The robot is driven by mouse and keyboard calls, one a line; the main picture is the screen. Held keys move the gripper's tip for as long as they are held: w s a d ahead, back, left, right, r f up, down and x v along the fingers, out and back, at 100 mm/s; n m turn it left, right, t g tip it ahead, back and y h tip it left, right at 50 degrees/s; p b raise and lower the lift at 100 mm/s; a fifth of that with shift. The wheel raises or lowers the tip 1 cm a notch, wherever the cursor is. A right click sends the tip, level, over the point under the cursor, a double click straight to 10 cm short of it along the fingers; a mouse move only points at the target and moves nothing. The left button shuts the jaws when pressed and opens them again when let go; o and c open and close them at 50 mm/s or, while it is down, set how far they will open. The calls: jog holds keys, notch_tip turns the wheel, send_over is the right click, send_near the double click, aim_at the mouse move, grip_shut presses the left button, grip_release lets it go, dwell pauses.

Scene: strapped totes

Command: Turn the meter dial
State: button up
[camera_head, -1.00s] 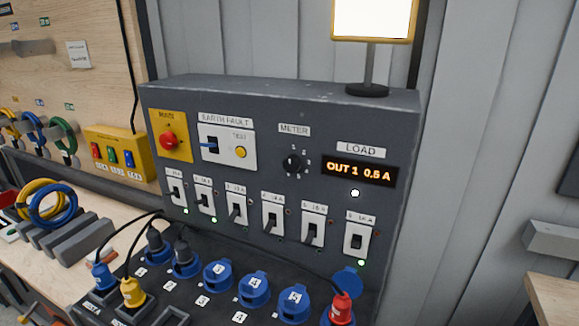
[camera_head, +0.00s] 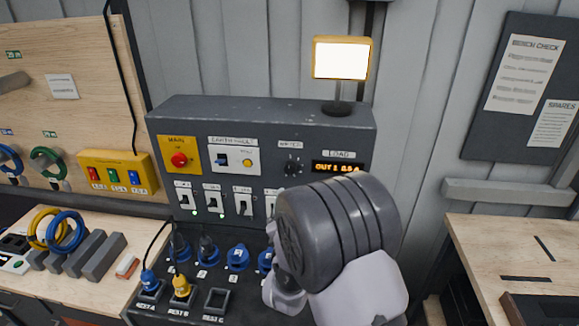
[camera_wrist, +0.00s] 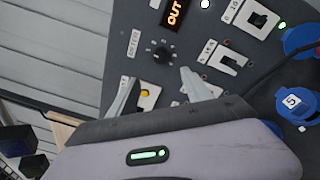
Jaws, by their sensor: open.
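The meter dial (camera_head: 293,167) is a small black round knob with marks around it, under the METER label on the dark grey panel (camera_head: 260,112). It also shows in the wrist view (camera_wrist: 160,52), where the panel appears turned on its side. My gripper (camera_wrist: 160,77) is open, with its two pale fingers apart and pointing toward the panel. The dial lies just beyond the fingertips, roughly between them in the picture, and nothing holds it. In the head view my arm hides the fingers. The load display (camera_head: 338,168) is lit orange and seems to read OUT 1.
A red main button (camera_head: 179,160) and the earth fault plate (camera_head: 234,158) lie left of the dial. Several breaker switches (camera_head: 243,203) and blue sockets (camera_head: 237,258) sit below. A lit lamp (camera_head: 341,60) stands on top. My arm covers the panel's lower right.

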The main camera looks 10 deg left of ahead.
aim_at(291, 170)
jog(key=w, duration=0.5)
jog(key=w+p, duration=0.1)
jog(key=w, duration=0.4)
jog(key=w+a, duration=0.1)
jog(key=w, duration=0.4)
jog(key=shift+w+p, duration=0.35)
jog(key=shift+p, duration=0.05)
jog(key=shift+f, duration=0.1)
grip_shut()
